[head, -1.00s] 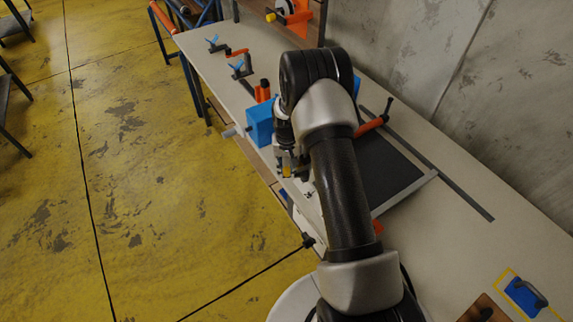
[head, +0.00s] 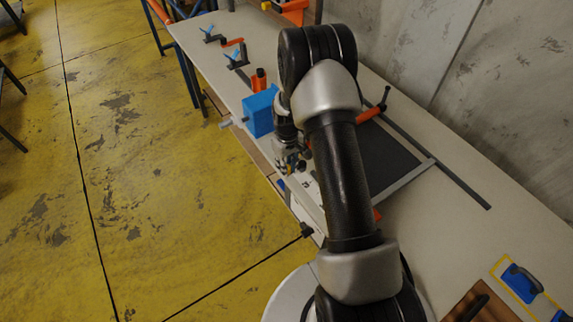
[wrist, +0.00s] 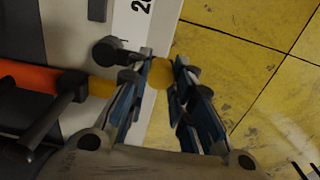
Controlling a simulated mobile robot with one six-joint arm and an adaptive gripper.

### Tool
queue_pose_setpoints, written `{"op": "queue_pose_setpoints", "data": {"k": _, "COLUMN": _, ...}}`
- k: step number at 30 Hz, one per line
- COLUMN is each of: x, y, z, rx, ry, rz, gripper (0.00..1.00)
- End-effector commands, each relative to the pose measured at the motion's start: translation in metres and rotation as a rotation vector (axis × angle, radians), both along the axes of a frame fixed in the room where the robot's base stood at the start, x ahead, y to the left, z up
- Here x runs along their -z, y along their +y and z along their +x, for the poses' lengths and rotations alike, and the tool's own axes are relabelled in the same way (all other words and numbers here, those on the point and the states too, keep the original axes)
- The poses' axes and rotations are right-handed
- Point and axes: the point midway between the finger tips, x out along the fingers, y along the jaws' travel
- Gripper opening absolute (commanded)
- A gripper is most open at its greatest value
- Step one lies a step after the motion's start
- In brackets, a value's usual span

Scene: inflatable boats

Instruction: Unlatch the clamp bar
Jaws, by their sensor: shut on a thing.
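My gripper (head: 291,166) is at the front edge of the bench, just below the blue block in the head view. In the wrist view its blue-grey fingers (wrist: 164,66) are closed around a yellow rounded end (wrist: 160,74). An orange bar (wrist: 30,80) with a yellow section comes in from the left, in line with that end; the fingers hide where they join. A dark lever (wrist: 50,120) crosses the orange bar, and a black knob (wrist: 108,50) stands just above it. In the head view my arm covers much of the clamp area; an orange bar with a black handle (head: 371,114) shows behind it.
A blue block (head: 261,111) and an orange part (head: 259,80) stand beyond my gripper. Clamps with blue handles (head: 236,58) are farther along the bench. A dark panel (head: 390,155) lies right of my arm. The yellow floor (head: 150,200) on the left is open.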

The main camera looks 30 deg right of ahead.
Motion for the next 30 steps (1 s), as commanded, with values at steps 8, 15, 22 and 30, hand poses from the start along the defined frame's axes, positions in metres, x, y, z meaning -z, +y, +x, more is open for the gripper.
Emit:
{"op": "queue_pose_setpoints", "data": {"k": 8, "x": 0.0, "y": -0.0002, "z": -0.0008, "rx": -0.007, "ry": 0.002, "rz": -0.001, "gripper": 0.0}}
{"op": "queue_pose_setpoints", "data": {"k": 15, "x": 0.0001, "y": -0.0002, "z": -0.0009, "rx": -0.006, "ry": 0.002, "rz": 0.0, "gripper": 0.3}}
{"op": "queue_pose_setpoints", "data": {"k": 22, "x": 0.0001, "y": -0.0001, "z": -0.0006, "rx": -0.005, "ry": 0.001, "rz": 0.0, "gripper": 0.43}}
{"op": "queue_pose_setpoints", "data": {"k": 30, "x": -0.0008, "y": 0.0, "z": -0.0003, "rx": -0.005, "ry": 0.001, "rz": 0.0, "gripper": 0.43}}
